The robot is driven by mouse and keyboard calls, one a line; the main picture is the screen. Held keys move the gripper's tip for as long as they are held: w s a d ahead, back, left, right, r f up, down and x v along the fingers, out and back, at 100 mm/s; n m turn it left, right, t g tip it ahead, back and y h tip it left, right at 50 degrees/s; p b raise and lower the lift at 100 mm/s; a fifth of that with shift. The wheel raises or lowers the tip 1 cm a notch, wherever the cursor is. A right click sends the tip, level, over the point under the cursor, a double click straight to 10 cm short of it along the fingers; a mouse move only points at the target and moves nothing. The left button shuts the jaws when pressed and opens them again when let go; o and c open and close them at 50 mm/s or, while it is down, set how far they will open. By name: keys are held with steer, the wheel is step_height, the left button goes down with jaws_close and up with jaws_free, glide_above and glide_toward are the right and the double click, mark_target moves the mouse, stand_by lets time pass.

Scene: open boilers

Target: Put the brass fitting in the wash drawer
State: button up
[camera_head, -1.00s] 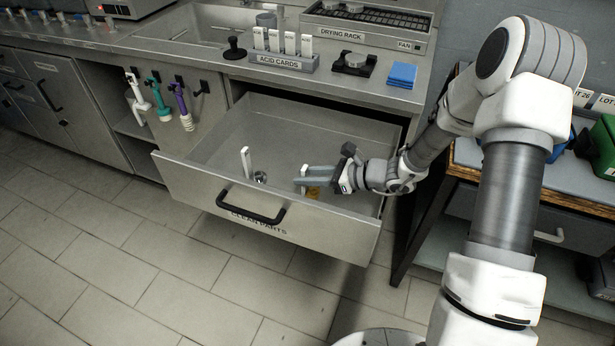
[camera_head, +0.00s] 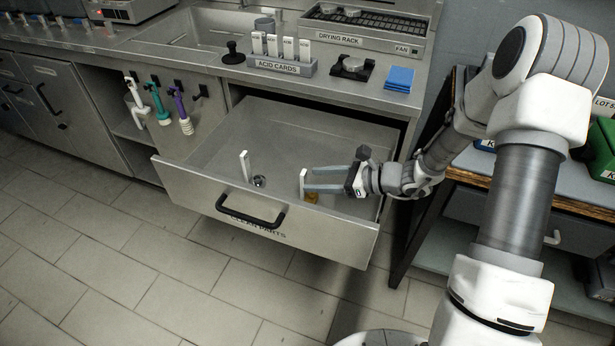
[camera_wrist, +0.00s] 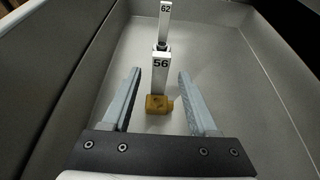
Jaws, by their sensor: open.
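The brass fitting (camera_head: 311,197) lies on the floor of the open drawer (camera_head: 180,176), whose front label appears to read "CLEAN PARTS". In the wrist view the fitting (camera_wrist: 157,104) is a small golden block with a round stub on its right. An upright white card marked 56 (camera_wrist: 160,68) stands directly behind it. My gripper (camera_head: 308,179) is inside the drawer, open and empty. In the wrist view its fingers (camera_wrist: 159,73) lie left and right of the fitting and card, with gaps on both sides. No contact shows.
Another white card, marked 62 (camera_wrist: 164,22), stands farther along the drawer beside a small round metal part (camera_head: 259,181). Drawer walls surround my gripper. The counter above holds acid cards (camera_head: 282,62), a black stand (camera_head: 353,65) and blue pads (camera_head: 400,77). The rear drawer floor is bare.

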steer(key=p+v, duration=0.1)
steer(key=v, duration=0.7)
steer(key=s+a+r+n+g+h, duration=0.2)
steer(key=s+r+n+g+h, duration=0.25)
steer(key=s+r+n, duration=0.6)
steer(key=s+d+r+n+t+h, duration=0.6)
steer(key=s+d+r+n+h, duration=0.15)
steer(key=s+r+n, duration=0.4)
step_height(320, 180, up, 15)
steer(key=p, duration=1.4)
steer(key=shift+w+f+h+p, duration=0.15)
steer(key=shift+w+h+p, duration=0.15)
steer(key=shift+w+p, duration=0.15)
steer(key=shift+g, duration=0.25)
